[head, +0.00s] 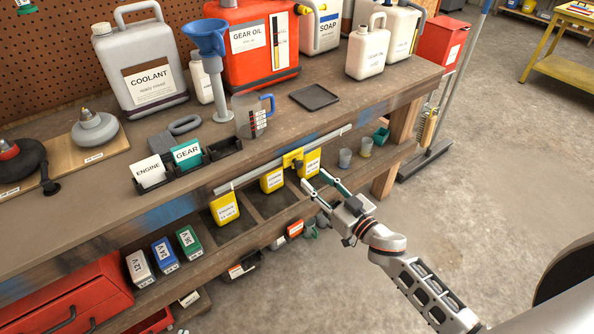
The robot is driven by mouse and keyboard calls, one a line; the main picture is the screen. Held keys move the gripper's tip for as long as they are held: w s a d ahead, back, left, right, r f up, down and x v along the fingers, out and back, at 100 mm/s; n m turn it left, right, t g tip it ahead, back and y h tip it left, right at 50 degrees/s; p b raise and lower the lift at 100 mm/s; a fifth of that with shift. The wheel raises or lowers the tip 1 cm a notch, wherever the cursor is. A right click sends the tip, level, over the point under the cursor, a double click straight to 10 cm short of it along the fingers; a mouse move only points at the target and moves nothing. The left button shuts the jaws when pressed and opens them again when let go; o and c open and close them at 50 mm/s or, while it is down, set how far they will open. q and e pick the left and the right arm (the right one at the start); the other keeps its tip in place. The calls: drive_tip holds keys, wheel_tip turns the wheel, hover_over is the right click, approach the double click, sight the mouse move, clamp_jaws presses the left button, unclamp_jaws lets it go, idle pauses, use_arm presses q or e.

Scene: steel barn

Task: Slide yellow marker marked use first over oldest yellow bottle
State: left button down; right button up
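A yellow marker (292,158) sits on a pale rail (240,179) along the front edge of the workbench. Its lettering is too small to read. Three yellow bottles stand on the shelf below the rail: a left one (224,208), a middle one (271,180) and a right one (310,163). Their labels are too small to read, so I cannot tell which is oldest. The marker is between the middle and right bottles, nearer the right one. My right gripper (314,177) is open, in front of and just below the right bottle, with nothing visible between its fingers. My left gripper is out of view.
The workbench (330,120) holds a coolant jug (146,75), a gear oil can (250,45), a blue funnel (206,38) and label cards in a black holder (222,150). White, blue and green boxes (163,255) stand on the lower shelf.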

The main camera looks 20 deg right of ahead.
sight(300, 165)
drive_tip(key=x, duration=0.7)
drive_tip(key=shift+w+a+b, duration=0.1)
drive_tip(key=shift+w+b, duration=0.25)
clamp_jaws()
